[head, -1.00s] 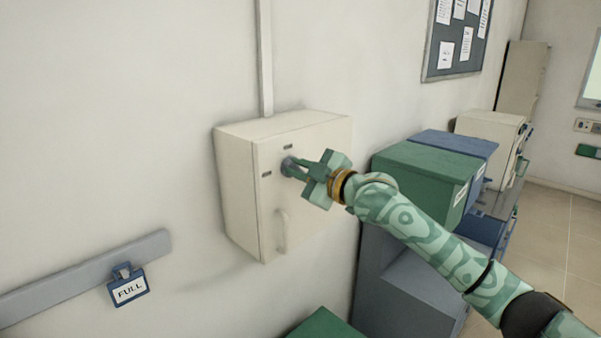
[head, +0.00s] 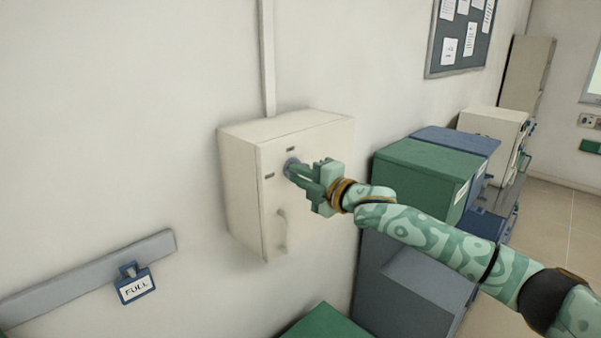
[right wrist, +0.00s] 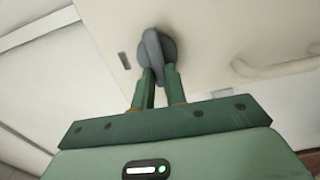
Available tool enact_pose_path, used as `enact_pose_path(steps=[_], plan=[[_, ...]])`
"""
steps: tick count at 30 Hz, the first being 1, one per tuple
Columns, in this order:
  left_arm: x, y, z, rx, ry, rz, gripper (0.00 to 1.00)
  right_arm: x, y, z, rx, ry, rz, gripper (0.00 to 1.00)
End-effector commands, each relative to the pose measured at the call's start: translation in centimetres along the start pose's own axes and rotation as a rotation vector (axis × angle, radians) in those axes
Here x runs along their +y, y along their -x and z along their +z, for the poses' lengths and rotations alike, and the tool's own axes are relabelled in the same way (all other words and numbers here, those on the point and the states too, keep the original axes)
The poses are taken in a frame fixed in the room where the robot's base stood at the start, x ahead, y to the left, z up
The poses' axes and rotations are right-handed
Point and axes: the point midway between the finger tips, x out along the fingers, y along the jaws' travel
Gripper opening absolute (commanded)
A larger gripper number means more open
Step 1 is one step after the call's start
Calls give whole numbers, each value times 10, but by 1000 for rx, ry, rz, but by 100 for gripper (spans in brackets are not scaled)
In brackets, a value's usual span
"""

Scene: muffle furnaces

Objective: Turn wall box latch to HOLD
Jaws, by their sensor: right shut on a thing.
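The wall box (head: 240,190) is a cream cabinet on the wall, with a vertical handle (head: 282,230) low on its door. Its latch (head: 291,168) is a round grey knob high on the door, partly covered by my right gripper (head: 298,172). In the right wrist view the latch (right wrist: 154,48) shows a raised grip bar, and the fingers of my right gripper (right wrist: 158,82) are shut on it from both sides. Small dark label plates sit above and left of the latch; their words are too small to read. My left gripper is not in view.
A wall rail (head: 90,275) carries a blue tag reading FULL (head: 135,285) at lower left. A pinboard (head: 462,35) hangs behind.

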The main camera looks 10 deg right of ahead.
Motion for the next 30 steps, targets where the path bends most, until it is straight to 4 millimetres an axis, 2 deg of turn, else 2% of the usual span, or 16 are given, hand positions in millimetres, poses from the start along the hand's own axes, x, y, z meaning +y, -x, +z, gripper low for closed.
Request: enact_pose_path(steps=[17,18,20,30], plan=[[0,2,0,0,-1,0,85,-3,0,-1,1,33,-3,0],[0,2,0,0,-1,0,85,-3,0,-1,1,33,-3,19],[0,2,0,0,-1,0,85,-3,0,-1,1,33,-3,35],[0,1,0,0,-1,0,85,-2,3,0,-1,32,-2,35]])
